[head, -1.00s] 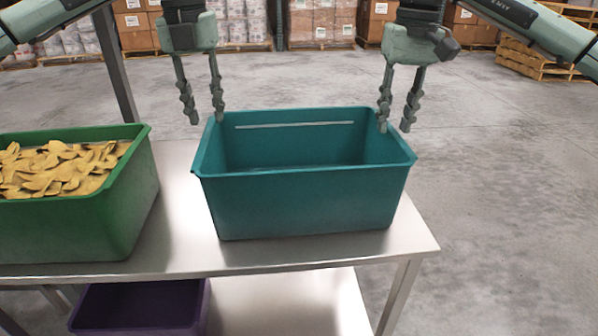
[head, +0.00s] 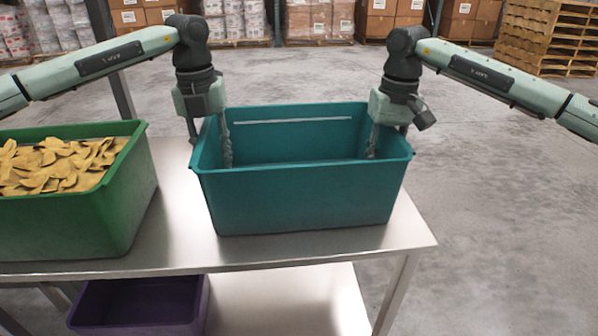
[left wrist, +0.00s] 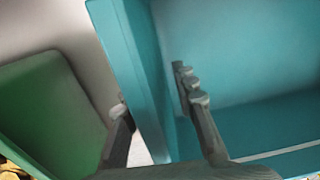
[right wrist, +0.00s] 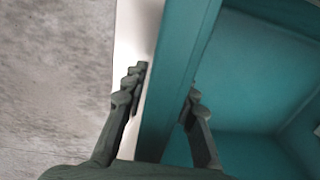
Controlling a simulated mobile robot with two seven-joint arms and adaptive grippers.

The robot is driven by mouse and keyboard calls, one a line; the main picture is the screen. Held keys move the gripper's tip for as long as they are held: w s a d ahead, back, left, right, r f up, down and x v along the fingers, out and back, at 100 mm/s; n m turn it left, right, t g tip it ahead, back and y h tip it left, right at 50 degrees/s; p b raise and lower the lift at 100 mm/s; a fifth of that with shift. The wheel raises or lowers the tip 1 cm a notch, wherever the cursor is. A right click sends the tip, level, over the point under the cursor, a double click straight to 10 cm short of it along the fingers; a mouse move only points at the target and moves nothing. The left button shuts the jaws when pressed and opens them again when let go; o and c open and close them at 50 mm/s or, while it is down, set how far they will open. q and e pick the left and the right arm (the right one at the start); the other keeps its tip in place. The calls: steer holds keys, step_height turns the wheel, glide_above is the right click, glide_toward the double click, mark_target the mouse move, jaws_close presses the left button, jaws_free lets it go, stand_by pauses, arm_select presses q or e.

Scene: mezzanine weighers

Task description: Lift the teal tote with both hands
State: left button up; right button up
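The teal tote (head: 305,202) stands upright on the steel table and looks empty inside. My left gripper (head: 210,152) points down over its left wall, one finger inside and one outside. In the left wrist view the left gripper (left wrist: 155,100) is open, with the teal wall between its spread fingers. My right gripper (head: 386,145) straddles the right wall the same way; its outer finger is mostly hidden in the head view. In the right wrist view the right gripper (right wrist: 167,85) is open around the wall (right wrist: 178,90).
A green tote (head: 75,220) full of yellow pieces stands to the left on the steel table (head: 270,252). A purple tote (head: 140,308) is on the shelf below. The floor (head: 500,200) to the right is clear. Pallets (head: 545,35) stand far behind.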

arm_select(q)
steer(key=shift+f, duration=0.3)
arm_select(e)
steer(key=shift+f, duration=0.3)
arm_select(q)
steer(key=shift+c, duration=0.4)
arm_select(e)
steer(key=shift+c, duration=0.4)
arm_select(q)
jaws_close()
arm_select(e)
jaws_close()
steer(key=shift+r, duration=0.1)
